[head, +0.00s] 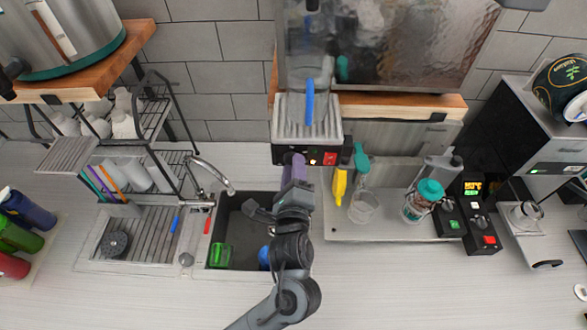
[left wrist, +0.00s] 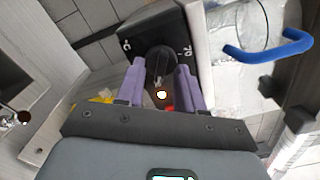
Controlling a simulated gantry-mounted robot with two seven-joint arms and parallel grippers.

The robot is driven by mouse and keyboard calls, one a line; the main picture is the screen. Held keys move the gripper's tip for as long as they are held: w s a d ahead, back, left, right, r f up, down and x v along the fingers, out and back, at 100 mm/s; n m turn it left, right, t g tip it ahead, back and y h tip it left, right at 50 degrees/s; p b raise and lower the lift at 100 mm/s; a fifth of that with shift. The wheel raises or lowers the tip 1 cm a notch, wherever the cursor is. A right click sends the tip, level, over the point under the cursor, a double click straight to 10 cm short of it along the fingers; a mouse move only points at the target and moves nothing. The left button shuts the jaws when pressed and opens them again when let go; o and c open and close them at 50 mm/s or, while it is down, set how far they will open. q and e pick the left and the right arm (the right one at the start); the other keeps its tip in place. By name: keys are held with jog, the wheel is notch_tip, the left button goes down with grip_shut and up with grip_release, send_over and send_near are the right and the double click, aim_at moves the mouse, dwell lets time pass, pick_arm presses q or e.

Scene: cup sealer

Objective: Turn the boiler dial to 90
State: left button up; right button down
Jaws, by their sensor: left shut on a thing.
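The boiler (head: 308,112) stands at the back centre, a ribbed steel block with a clear vessel and a blue handle. Its black front panel (head: 325,158) carries small lit and red controls. In the left wrist view the black dial (left wrist: 158,65) sits on the dark panel, with a "°C" mark on one side and "70" on the other. My left gripper (head: 293,166) is at the panel's left part, its purple fingers on both sides of the dial, shut on it. The gripper hides the dial in the head view. My right gripper is not in view.
A sink (head: 241,232) lies below my left arm, with a drying rack (head: 150,178) to its left. On the steel tray (head: 337,225) right of the arm stand a yellow tool (head: 340,187), a clear cup (head: 362,208) and a teal-lidded jar (head: 424,202). A control box (head: 474,212) is farther right.

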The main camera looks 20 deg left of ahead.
pick_arm(q)
jog(key=o, duration=1)
jog(key=b+v, duration=0.2)
jog(key=v, duration=0.9)
